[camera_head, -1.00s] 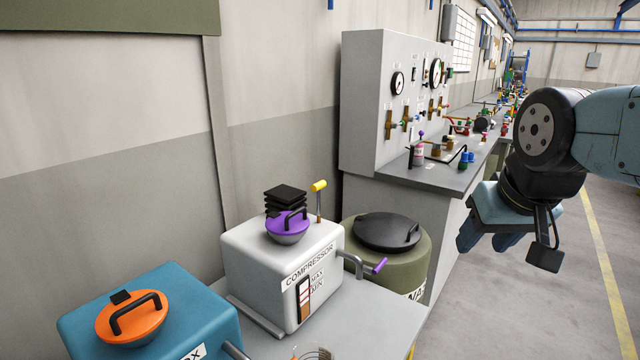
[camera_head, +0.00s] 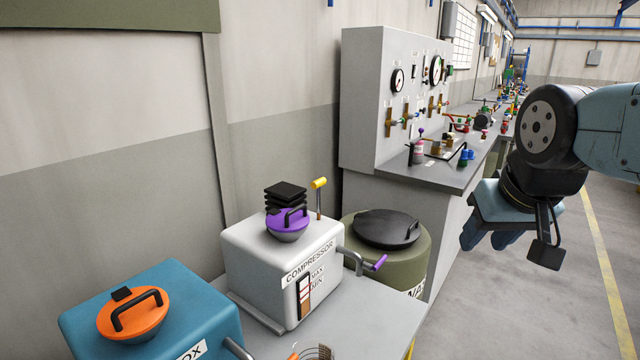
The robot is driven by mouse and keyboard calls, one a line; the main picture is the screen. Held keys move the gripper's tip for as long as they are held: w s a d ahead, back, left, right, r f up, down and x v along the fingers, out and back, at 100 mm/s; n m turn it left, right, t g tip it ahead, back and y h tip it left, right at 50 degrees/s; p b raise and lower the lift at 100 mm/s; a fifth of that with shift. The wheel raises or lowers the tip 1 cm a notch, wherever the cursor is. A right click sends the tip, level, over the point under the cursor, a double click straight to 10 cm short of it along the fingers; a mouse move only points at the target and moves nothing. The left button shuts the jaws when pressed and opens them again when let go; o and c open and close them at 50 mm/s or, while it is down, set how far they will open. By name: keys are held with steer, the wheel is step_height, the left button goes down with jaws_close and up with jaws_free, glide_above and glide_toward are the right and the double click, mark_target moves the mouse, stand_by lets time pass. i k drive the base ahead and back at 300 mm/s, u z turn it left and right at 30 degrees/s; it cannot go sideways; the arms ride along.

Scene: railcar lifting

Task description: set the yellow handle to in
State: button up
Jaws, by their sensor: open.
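The yellow handle (camera_head: 319,184) is a small yellow grip on top of a thin upright rod at the back right of the white compressor box (camera_head: 262,250). The grip stands above the box top, close to the black ribbed stack and purple cap. My gripper (camera_head: 489,240) is at the right of the view, well apart from the handle, with its blue fingers pointing down. It is open and nothing shows between the fingers. The fingertips are partly seen from the side.
A blue box (camera_head: 150,318) with an orange cap is at left. A gauge panel (camera_head: 365,130) and workbench stand behind. The floor at right is clear.

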mark_target(317, 184)
steer(key=k, duration=1)
steer(key=z, duration=0.65)
steer(key=i, duration=2.25)
steer(key=u, duration=0.7)
steer(key=k, duration=0.7)
steer(key=u, duration=0.2)
steer(key=i, duration=0.6)
steer(key=z, duration=0.1)
